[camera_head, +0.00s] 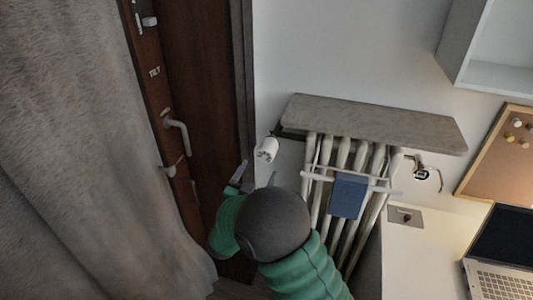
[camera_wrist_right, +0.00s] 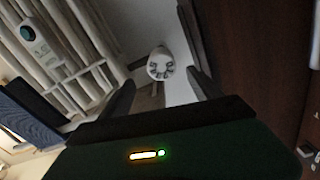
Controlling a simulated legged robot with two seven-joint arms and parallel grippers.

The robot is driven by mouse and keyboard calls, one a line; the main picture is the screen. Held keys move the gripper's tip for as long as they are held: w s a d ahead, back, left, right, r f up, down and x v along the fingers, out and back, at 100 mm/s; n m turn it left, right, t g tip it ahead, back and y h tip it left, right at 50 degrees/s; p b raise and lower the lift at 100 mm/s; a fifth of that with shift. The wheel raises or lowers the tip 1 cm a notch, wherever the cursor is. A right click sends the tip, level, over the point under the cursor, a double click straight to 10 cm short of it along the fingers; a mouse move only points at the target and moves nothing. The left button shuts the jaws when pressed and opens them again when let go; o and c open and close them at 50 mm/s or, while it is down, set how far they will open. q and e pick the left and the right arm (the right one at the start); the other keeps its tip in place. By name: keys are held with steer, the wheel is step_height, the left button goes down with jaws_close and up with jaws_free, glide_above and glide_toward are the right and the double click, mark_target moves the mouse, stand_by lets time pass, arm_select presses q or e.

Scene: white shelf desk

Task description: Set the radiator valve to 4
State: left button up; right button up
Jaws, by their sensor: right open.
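The white radiator valve (camera_head: 268,149) sticks out from the wall at the radiator's upper left in the head view. In the right wrist view the valve (camera_wrist_right: 160,64) shows its round end with dark markings, too small to read the setting. My right gripper (camera_head: 257,174) is open and empty, just below the valve in the head view. In the wrist view its two dark fingers (camera_wrist_right: 163,88) lie to either side of the valve's line, with the valve beyond them and no contact visible. My left gripper is not in view.
The radiator (camera_head: 340,155) has a grey shelf (camera_head: 375,122) above it and a blue cloth (camera_head: 348,196) on its rack. A dark wooden door (camera_head: 205,80) with a handle stands to the left, beside a grey curtain (camera_head: 70,150). A desk with a laptop (camera_head: 497,250) is at right.

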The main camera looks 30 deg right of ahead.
mark_target(264, 157)
steer(key=x, duration=0.9)
steer(key=shift+w+r, duration=0.1)
steer(key=shift+w, duration=0.3)
steer(key=shift+d, duration=0.15)
steer(key=shift+d, duration=0.1)
steer(key=shift+d, duration=0.1)
steer(key=c, duration=1.4)
steer(key=shift+o, duration=0.2)
steer(key=shift+p, duration=0.35)
